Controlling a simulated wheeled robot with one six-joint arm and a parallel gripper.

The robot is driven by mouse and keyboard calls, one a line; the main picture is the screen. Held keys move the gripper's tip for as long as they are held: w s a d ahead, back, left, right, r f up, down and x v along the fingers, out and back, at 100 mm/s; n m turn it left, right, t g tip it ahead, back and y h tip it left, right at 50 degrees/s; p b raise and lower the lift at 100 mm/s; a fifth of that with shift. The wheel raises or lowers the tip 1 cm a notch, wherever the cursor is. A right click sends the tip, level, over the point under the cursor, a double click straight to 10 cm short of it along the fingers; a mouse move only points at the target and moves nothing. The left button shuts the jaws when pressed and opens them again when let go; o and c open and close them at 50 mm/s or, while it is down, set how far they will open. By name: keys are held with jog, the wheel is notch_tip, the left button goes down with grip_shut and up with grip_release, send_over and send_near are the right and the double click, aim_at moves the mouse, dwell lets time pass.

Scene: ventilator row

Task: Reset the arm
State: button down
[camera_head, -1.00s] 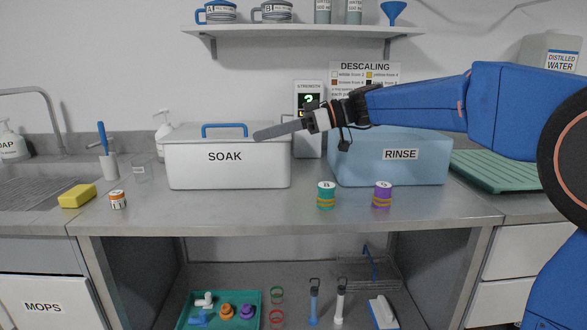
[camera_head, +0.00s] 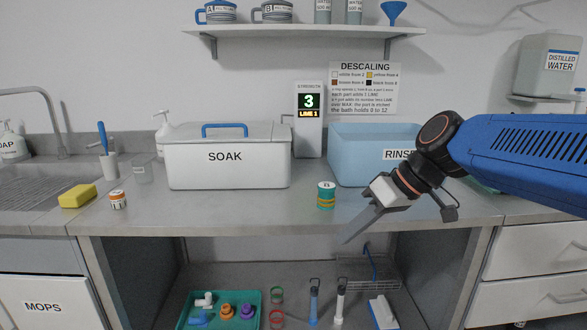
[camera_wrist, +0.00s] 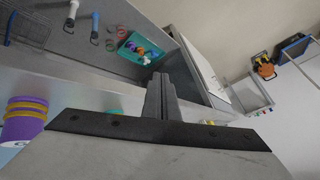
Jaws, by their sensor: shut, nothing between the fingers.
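My gripper (camera_head: 346,241) is shut and empty. In the head view it hangs in front of the counter edge on the right, pointing down and to the left. In the wrist view its closed fingers (camera_wrist: 160,80) point towards the low shelf. The purple jar (camera_wrist: 25,122) with yellow bands stands close by at the left of the wrist view. In the head view my gripper hides the purple jar.
The SOAK box (camera_head: 229,172) with its lid on, the teal jar (camera_head: 326,196) and the RINSE tub (camera_head: 362,150) stand on the counter (camera_head: 250,205). The strength display (camera_head: 309,104) reads 3, LIME 1. Below are a teal tray (camera_head: 254,295) of parts and several tools.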

jog(key=s+d+f+m+t+h, duration=0.2)
jog(key=s+d+f+m+h, duration=0.5)
jog(key=s+d+f, duration=0.7)
jog(key=d, duration=0.3)
jog(key=shift+s+d+f+m, duration=0.2)
jog(key=shift+s+f+m, duration=0.05)
jog(key=shift+f+m, duration=0.05)
